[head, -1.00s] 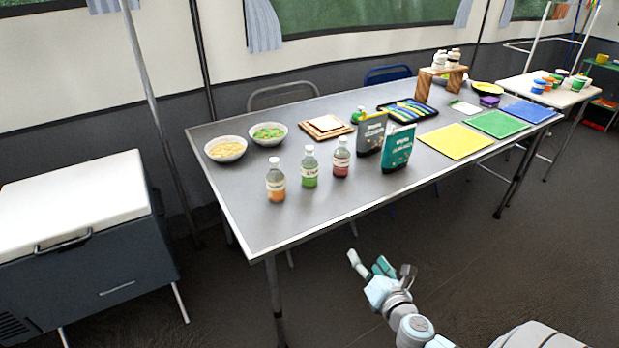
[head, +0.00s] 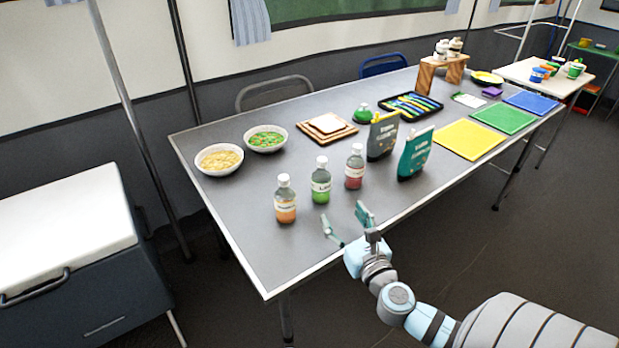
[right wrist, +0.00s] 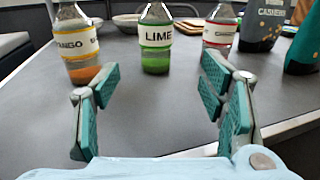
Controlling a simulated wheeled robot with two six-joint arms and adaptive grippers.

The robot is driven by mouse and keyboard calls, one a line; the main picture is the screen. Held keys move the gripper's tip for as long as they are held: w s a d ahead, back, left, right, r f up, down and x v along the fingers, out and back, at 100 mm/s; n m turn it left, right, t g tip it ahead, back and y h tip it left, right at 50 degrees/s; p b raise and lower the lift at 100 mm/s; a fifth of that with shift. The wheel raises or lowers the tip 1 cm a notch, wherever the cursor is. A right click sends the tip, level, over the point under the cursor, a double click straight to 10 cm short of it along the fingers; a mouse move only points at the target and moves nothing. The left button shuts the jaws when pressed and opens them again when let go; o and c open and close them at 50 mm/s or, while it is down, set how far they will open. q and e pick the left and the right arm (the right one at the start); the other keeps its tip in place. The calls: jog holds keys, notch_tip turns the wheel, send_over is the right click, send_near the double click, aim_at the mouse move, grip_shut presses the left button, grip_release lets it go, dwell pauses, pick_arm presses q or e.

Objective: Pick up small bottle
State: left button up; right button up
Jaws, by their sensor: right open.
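Three small bottles stand upright in a row near the table's front edge: an orange mango bottle (head: 285,199), a green lime bottle (head: 320,181) and a red bottle (head: 355,167). My right gripper (head: 347,221) is open and empty at the table's front edge, short of the bottles. In the right wrist view the lime bottle (right wrist: 156,40) stands beyond and between the open fingers (right wrist: 160,100). The mango bottle (right wrist: 77,45) is at the left and the red bottle (right wrist: 219,30) at the right there. My left gripper is not in view.
The grey table (head: 240,185) also holds two bowls (head: 219,159), wooden boards (head: 327,127), a grey pouch (head: 382,136) and a teal pouch (head: 415,153) right of the bottles. Coloured mats (head: 469,140) lie farther right. A white-topped cooler (head: 60,225) stands at the left.

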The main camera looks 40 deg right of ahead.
jog(key=x, duration=0.7)
jog(key=shift+a+r, duration=0.2)
jog(key=shift+r, duration=0.1)
jog(key=x, duration=0.4)
jog(key=b+x, duration=0.1)
jog(key=x, duration=0.1)
jog(key=shift+w+a+r, duration=0.1)
jog(key=shift+w+r, duration=0.2)
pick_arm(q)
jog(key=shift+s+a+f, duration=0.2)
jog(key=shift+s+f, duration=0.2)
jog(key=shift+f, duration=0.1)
pick_arm(e)
jog(key=c, duration=1.1)
notch_tip(320, 180, up, 13)
jog(key=p, duration=1)
jog(key=shift+f, duration=0.2)
notch_tip(320, 180, up, 7)
jog(key=p, duration=0.4)
send_over(325, 188)
jog(key=w, duration=0.3)
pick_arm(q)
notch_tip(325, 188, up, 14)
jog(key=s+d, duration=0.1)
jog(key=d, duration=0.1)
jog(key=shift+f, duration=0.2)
pick_arm(e)
jog(key=shift+s+d+r, duration=0.1)
jog(key=shift+d+r, duration=0.15)
jog(key=shift+d, duration=0.15)
